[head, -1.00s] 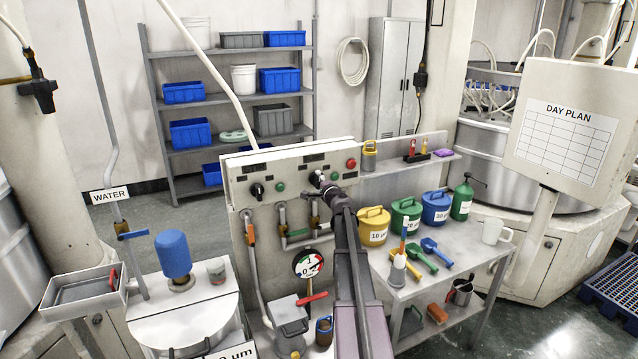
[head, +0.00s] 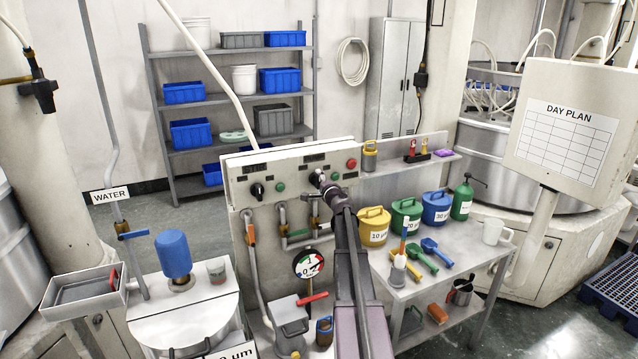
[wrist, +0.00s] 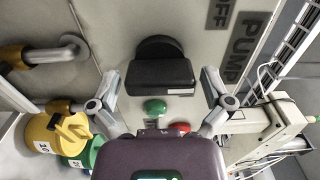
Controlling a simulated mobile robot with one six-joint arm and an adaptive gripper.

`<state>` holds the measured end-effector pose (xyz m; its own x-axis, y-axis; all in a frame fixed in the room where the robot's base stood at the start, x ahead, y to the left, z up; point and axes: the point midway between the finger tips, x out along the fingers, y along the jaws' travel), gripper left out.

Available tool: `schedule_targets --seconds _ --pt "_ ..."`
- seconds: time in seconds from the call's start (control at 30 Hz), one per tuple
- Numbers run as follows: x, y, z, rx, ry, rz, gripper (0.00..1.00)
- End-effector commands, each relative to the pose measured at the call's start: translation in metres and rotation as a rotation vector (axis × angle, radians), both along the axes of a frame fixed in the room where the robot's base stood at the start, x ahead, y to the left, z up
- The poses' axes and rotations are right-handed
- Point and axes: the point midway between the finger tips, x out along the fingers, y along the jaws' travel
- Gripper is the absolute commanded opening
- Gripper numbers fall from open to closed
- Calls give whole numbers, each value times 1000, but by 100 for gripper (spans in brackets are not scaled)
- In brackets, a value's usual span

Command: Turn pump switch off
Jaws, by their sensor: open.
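The pump switch (wrist: 160,73) is a black knob with a block-shaped grip on the light panel. The words PUMP and OFF show beside it, turned in the wrist view. My gripper (wrist: 160,82) is open, one finger on either side of the knob, with a gap visible on both sides. I cannot tell how deep the fingertips reach. In the head view my gripper (head: 325,185) is at the control panel (head: 290,170), and it mostly hides the knob.
A green button (wrist: 154,106) and a red button (wrist: 180,127) sit close to the knob. Another black switch (head: 257,191) is at the panel's left. Pipes and a pressure gauge (head: 308,263) are below. Coloured cans, such as the yellow can (head: 374,226), stand on the bench at right.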

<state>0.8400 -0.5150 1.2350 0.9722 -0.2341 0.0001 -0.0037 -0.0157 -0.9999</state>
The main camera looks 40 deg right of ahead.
Motion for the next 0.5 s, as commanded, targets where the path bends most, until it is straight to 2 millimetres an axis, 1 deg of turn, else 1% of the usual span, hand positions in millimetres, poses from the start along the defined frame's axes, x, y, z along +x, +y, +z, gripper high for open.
schedule_targets --seconds 0.27,0.37,0.5 --pt "-4 1 0 1 0 0 100" --pt "-10 3 0 1 0 -1 100" --pt "-24 7 0 1 0 -1 100"
